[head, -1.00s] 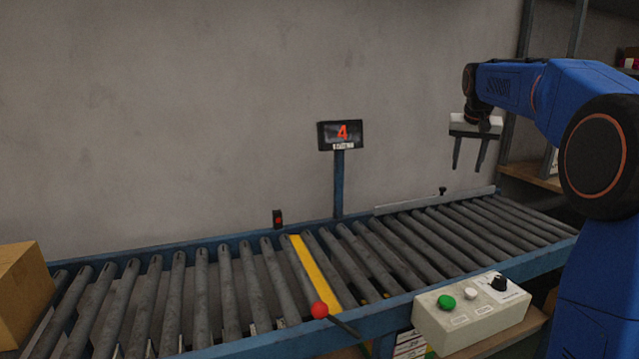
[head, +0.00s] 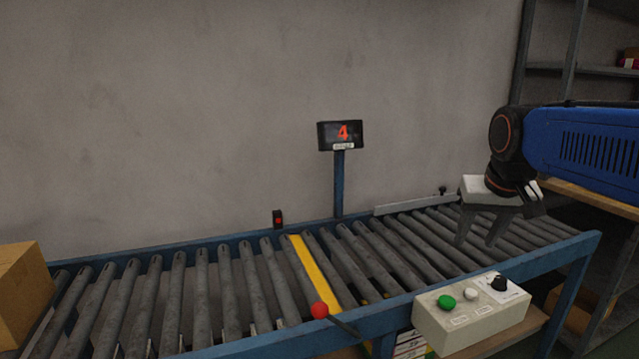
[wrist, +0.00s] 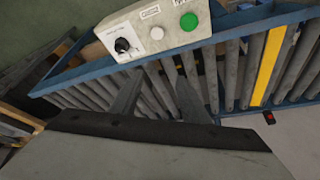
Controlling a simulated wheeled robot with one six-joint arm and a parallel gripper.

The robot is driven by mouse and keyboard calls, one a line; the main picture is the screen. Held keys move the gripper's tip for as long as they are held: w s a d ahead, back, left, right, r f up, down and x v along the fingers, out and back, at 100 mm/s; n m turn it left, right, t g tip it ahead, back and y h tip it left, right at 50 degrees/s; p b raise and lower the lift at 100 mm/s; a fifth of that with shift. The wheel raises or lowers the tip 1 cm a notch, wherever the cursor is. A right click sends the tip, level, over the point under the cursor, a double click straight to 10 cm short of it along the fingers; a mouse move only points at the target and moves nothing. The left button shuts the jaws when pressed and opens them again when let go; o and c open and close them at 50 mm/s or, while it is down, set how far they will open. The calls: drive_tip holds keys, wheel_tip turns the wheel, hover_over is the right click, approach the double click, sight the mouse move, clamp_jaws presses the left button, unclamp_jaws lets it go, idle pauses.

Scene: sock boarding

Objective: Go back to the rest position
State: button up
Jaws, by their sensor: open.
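My gripper (head: 479,231) hangs over the right end of the roller conveyor (head: 232,290) in the head view, behind the control box. Its two fingers point down, spread apart with nothing between them. In the wrist view my gripper (wrist: 157,98) also shows open and empty, with the rollers beyond the fingers.
A control box (head: 470,323) with green and white buttons and a black knob sits at the conveyor's front edge. A red-knobbed lever (head: 320,310) stands by the yellow strip (head: 312,272). A display (head: 340,134) reads 4. A cardboard box (head: 20,295) is at left. Shelves stand right.

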drive_tip(key=s+a+f+n, duration=0.1)
drive_tip(key=s+a+f, duration=0.1)
drive_tip(key=s+f, duration=0.5)
drive_tip(key=s+a+f, duration=0.1)
drive_tip(key=s+f, duration=0.7)
drive_tip(key=s, duration=0.4)
drive_tip(key=shift+s+a+f+n+y, duration=0.15)
drive_tip(key=shift+s+a+n+y, duration=0.1)
drive_tip(key=shift+a+n+y, duration=0.15)
